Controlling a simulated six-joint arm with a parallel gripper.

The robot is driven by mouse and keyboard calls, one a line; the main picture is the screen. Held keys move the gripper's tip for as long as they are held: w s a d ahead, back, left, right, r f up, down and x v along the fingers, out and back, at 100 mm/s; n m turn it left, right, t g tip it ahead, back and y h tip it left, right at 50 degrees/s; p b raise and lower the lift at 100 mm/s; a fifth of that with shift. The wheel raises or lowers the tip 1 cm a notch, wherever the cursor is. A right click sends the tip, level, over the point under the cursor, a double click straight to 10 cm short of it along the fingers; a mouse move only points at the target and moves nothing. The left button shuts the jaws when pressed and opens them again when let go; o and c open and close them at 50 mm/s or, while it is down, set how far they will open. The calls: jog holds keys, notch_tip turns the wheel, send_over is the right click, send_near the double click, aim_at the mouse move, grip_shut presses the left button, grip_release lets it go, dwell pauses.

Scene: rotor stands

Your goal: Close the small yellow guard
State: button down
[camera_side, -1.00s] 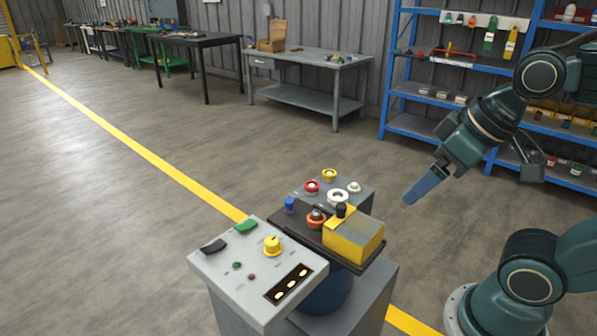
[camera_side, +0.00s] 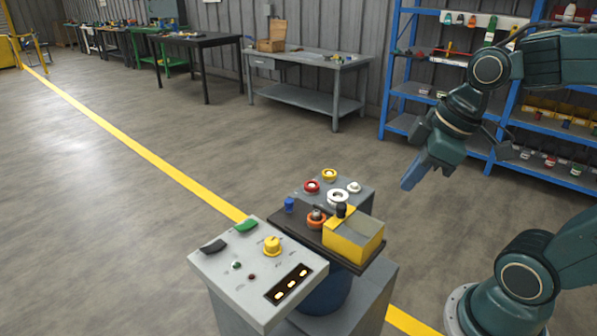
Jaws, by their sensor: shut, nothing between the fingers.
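The small yellow guard (camera_side: 345,245) is a yellow box-like cover with a greyish top, at the right of the dark tray (camera_side: 290,232) on the grey pedestal. A black knob (camera_side: 341,211) stands at its back left edge. I cannot tell whether the guard is open or closed. My gripper (camera_side: 407,186), with blue fingers, is shut and empty. It hangs in the air up and to the right of the guard, apart from it, pointing down and left.
Beside the guard are an orange ring part (camera_side: 316,220) and a blue peg (camera_side: 290,205). Behind are red (camera_side: 312,186), yellow (camera_side: 330,175) and white rings (camera_side: 338,198). A control panel (camera_side: 215,263) stands front left. Blue shelves (camera_side: 412,125) stand behind my arm.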

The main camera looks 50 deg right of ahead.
jog(key=w+d+f+n+y, duration=0.2)
jog(key=d+f+n, duration=0.1)
jog(key=d+n, duration=0.2)
jog(key=w+d+f+n+y, duration=0.2)
jog(key=d+n, duration=0.4)
jog(key=n, duration=0.3)
jog(key=shift+w+d+f+n+y, duration=0.3)
jog(key=shift+f+y, duration=0.4)
jog(key=shift+f, duration=0.35)
jog(key=shift+a+f, duration=0.1)
jog(key=shift+f, duration=0.05)
send_near(344, 220)
jog(key=s+f, duration=0.1)
jog(key=s+a+f, duration=0.1)
jog(key=f, duration=0.1)
jog(key=shift+s+f, duration=0.15)
jog(key=shift+s, duration=0.25)
jog(key=shift+w+a+f, duration=0.15)
jog(key=shift+w, duration=0.25)
jog(key=shift+w+a+f, duration=0.1)
jog(key=shift+w+a, duration=0.05)
jog(key=shift+w, duration=0.25)
jog(key=shift+w+a, duration=0.15)
jog(key=shift+w, duration=0.5)
jog(key=shift+w+a, duration=0.15)
jog(key=shift+w, duration=0.5)
